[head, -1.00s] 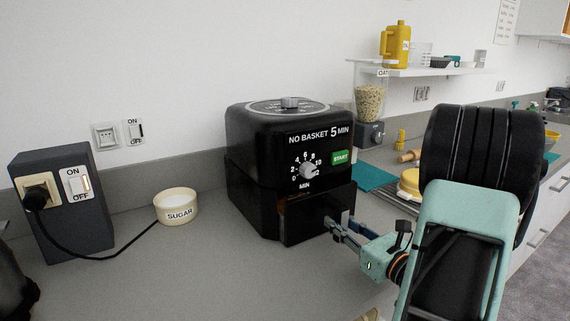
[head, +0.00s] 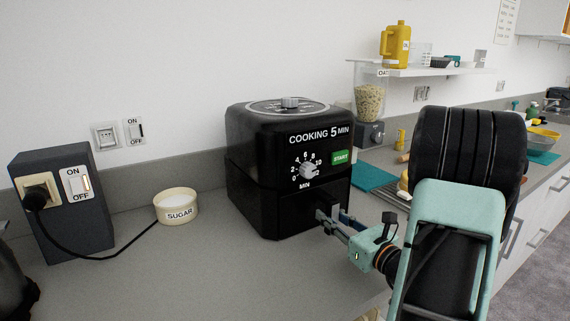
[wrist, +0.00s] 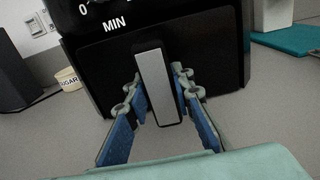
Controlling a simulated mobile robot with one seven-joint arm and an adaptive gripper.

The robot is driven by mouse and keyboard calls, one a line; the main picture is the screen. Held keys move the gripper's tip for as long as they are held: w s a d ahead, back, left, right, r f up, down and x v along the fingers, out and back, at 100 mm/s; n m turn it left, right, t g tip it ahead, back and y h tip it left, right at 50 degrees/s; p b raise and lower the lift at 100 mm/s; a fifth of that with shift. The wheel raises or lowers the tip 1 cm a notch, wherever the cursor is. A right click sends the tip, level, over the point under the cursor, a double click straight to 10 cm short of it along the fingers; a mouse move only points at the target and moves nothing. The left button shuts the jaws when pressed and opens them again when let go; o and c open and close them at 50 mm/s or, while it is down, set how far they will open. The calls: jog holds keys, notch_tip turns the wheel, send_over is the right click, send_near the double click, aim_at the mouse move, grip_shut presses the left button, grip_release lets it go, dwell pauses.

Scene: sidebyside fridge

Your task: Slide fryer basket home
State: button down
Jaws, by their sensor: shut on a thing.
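The black air fryer (head: 270,160) stands on the counter, with its display reading "COOKING 5 MIN" above a dial and a green START button. Its basket front (head: 293,222) sits flush with the lower body, with no gap seen. The basket's grey upright handle (wrist: 160,87) is between the fingers in the wrist view. My gripper (head: 335,222) is shut on this handle at the right part of the basket front. It also shows in the wrist view (wrist: 160,100), with one blue-padded finger on each side of the handle.
A sugar bowl (head: 176,207) and a dark switch box (head: 65,215) with a plugged cord stand on the left. An oat dispenser (head: 369,103) and a teal mat (head: 371,177) lie behind to the right. The counter in front of the fryer is clear.

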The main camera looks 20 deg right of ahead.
jog(key=c, duration=1.7)
grip_release()
jog(key=shift+r, duration=0.15)
jog(key=shift+o, duration=0.5)
jog(key=shift+f, duration=0.2)
jog(key=s, duration=0.4)
jog(key=s+d, duration=0.1)
jog(key=s, duration=0.7)
jog(key=shift+d+r, duration=0.1)
jog(key=shift+d, duration=0.2)
